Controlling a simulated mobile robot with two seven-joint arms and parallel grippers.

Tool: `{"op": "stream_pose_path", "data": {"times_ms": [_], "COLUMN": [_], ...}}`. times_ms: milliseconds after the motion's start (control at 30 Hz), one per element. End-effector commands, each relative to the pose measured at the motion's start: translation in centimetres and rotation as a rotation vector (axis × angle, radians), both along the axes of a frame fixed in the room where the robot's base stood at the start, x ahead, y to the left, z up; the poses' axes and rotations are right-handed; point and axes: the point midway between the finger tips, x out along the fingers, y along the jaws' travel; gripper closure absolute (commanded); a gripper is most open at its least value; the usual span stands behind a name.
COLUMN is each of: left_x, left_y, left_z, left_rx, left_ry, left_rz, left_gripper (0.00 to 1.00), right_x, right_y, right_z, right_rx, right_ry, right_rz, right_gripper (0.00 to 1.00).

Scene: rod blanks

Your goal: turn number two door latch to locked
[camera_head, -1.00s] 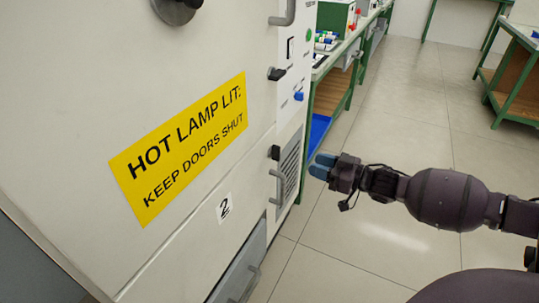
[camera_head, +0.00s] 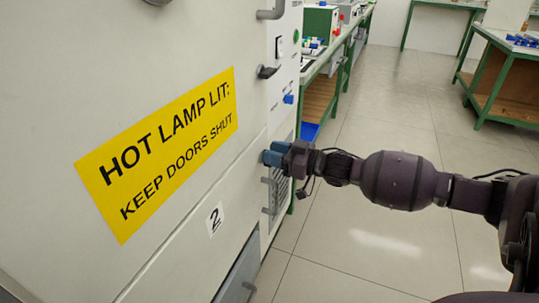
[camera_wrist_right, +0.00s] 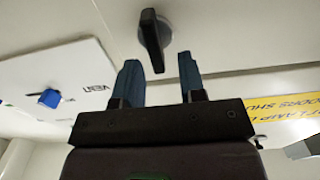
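The number two door (camera_head: 180,253) is a cream cabinet door with a "2" label (camera_head: 214,220). Its black latch (camera_wrist_right: 152,38) shows in the right wrist view as a lever on a round base. In the head view my right gripper hides this latch. My right gripper (camera_head: 272,153) is at the cabinet face, above the door handle (camera_head: 269,193). In the right wrist view its two blue fingers (camera_wrist_right: 158,76) are apart, with the lever's lower end between the tips in the picture. I cannot tell whether they touch it. My left gripper is not in view.
A second black latch (camera_head: 266,72) sits higher on the cabinet, near a blue knob (camera_head: 288,99) on a white panel. A yellow warning sign (camera_head: 160,150) is on the cabinet front. Green-framed benches stand behind. The floor (camera_head: 390,120) to the right is clear.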

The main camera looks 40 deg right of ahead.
Motion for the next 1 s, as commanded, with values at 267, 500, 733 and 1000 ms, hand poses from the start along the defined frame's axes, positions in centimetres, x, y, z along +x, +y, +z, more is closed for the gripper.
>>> {"op": "stream_pose_path", "data": {"times_ms": [267,500,733,1000], "left_x": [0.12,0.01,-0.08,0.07], "left_y": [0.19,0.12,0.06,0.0], "left_z": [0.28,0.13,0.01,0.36], "left_rx": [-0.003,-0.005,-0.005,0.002], "left_ry": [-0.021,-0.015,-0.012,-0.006], "left_rz": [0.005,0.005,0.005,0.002], "left_gripper": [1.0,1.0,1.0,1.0], "right_x": [0.9,0.9,0.89,0.87], "right_y": [0.35,0.35,0.36,0.47], "right_z": [0.04,0.1,0.09,0.39], "right_rx": [-0.001,-0.001,-0.001,-0.045], "right_ry": [0.0,-0.001,-0.001,-0.024], "right_rz": [-0.001,-0.001,0.0,-0.001], "right_gripper": [0.63,0.67,0.93,0.93]}}
